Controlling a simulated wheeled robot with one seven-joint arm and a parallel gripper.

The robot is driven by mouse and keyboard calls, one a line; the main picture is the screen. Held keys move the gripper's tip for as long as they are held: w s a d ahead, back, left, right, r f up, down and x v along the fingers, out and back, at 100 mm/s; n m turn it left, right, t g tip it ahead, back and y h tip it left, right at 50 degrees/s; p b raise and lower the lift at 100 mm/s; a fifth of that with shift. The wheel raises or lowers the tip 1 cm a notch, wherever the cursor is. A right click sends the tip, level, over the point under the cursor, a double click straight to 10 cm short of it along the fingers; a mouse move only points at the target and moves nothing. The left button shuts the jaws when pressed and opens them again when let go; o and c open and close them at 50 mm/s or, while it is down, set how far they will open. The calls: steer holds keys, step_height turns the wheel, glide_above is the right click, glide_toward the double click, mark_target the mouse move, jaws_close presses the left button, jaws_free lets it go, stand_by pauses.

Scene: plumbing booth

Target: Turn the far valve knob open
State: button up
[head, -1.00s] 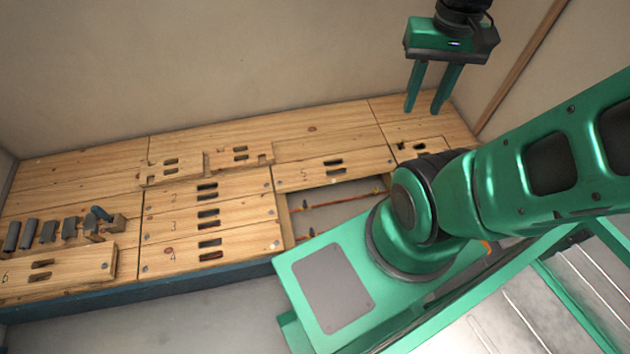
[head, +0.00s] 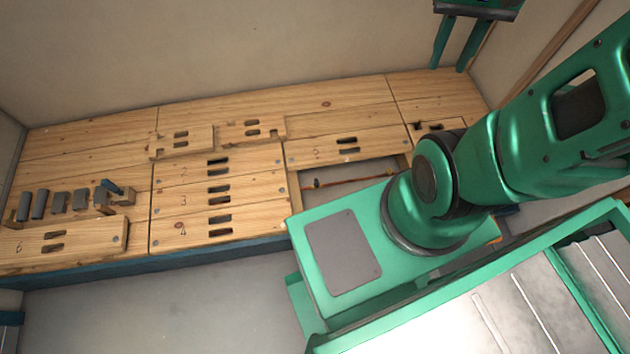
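No valve knob can be made out clearly. An open gap in the wooden floor shows a thin copper-coloured pipe (head: 350,182) with a small reddish fitting (head: 312,184) at its left end; I cannot tell if that is a valve. My arm hides part of the gap. A small dark piece shows at another opening (head: 420,126) further back on the right; its kind is unclear. My gripper (head: 448,68) is at the top right, its two fingers apart and empty, above the far right end of the boards. Its upper body is cut off by the picture edge.
Wooden floor panels (head: 340,122) with paired slots surround the gap. Loose panels (head: 182,140) lie on top near the back. Several grey blocks (head: 58,202) stand at the left. A loose slotted board (head: 85,238) lies before them. Walls close the back and right.

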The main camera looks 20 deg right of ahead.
steer(key=w+a+f+n+h, duration=0.1)
steer(key=w+a+f+n, duration=0.1)
steer(key=w+f, duration=1.85)
steer(key=w+a+f, duration=0.3)
steer(key=w+f, duration=0.3)
steer(key=f, duration=0.2)
steer(key=n+y, duration=0.1)
steer(key=n, duration=0.1)
glide_above(316, 182)
step_height(316, 182, down, 38)
step_height(316, 182, down, 11)
steer(key=shift+d+f, duration=0.1)
steer(key=shift+c, duration=0.3)
jaws_close()
